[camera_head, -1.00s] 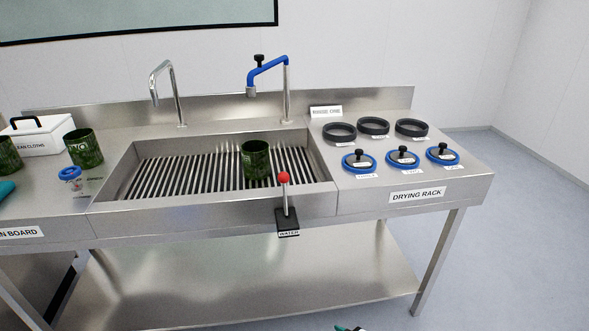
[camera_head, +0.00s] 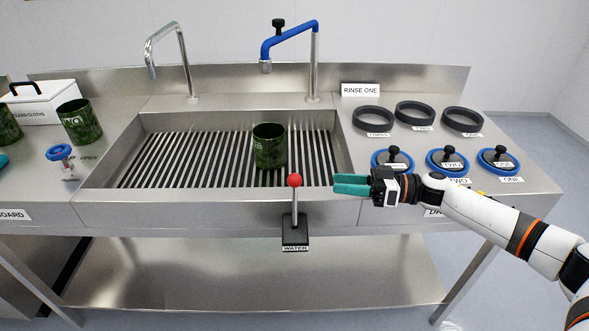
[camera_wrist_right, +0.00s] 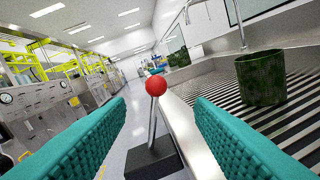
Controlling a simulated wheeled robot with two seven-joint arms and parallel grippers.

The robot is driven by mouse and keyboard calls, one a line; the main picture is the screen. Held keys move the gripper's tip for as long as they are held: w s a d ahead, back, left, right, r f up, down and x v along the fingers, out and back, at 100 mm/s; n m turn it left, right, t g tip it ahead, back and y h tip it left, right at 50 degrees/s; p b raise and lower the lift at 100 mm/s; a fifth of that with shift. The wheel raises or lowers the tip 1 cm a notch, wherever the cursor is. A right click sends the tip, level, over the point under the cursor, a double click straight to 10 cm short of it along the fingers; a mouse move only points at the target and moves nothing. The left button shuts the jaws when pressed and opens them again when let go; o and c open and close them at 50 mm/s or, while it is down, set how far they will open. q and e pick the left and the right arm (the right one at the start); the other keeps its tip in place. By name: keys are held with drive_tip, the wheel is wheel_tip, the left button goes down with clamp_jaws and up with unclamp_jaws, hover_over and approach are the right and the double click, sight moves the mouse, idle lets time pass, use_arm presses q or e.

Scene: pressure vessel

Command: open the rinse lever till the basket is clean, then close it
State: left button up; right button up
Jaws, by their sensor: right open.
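The rinse lever (camera_head: 295,205) is a metal rod with a red ball, standing upright from a black base labelled WATER on the sink's front. A dark green basket (camera_head: 269,146) stands on the slatted sink floor (camera_head: 200,160), beneath and near the blue tap (camera_head: 290,38); no water shows. My right gripper (camera_head: 345,184), with teal fingers, is open to the right of the lever, apart from it. In the right wrist view the red ball (camera_wrist_right: 156,86) shows between and beyond the open fingers, and the basket (camera_wrist_right: 262,78) is at right.
More green baskets (camera_head: 79,121), a blue-handled item (camera_head: 60,152) and a white box (camera_head: 45,103) stand at left. A plain metal tap (camera_head: 185,60) rises behind the sink.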

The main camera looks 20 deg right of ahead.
sight(299, 180)
drive_tip(key=x, duration=0.3)
drive_tip(key=p+x, duration=0.1)
drive_tip(key=x, duration=0.1)
drive_tip(key=shift+s+a+r, duration=0.25)
drive_tip(key=shift+s+r, duration=0.05)
drive_tip(key=x, duration=0.5)
drive_tip(key=shift+w+a+f+p, duration=0.1)
drive_tip(key=shift+w+f+p, duration=0.1)
drive_tip(key=shift+p, duration=0.15)
drive_tip(key=shift+w+a, duration=0.25)
drive_tip(key=shift+a, duration=0.2)
use_arm(q)
drive_tip(key=shift+s+r, duration=0.6)
drive_tip(key=shift+r, duration=0.3)
drive_tip(key=shift+s, duration=0.2)
use_arm(e)
clamp_jaws()
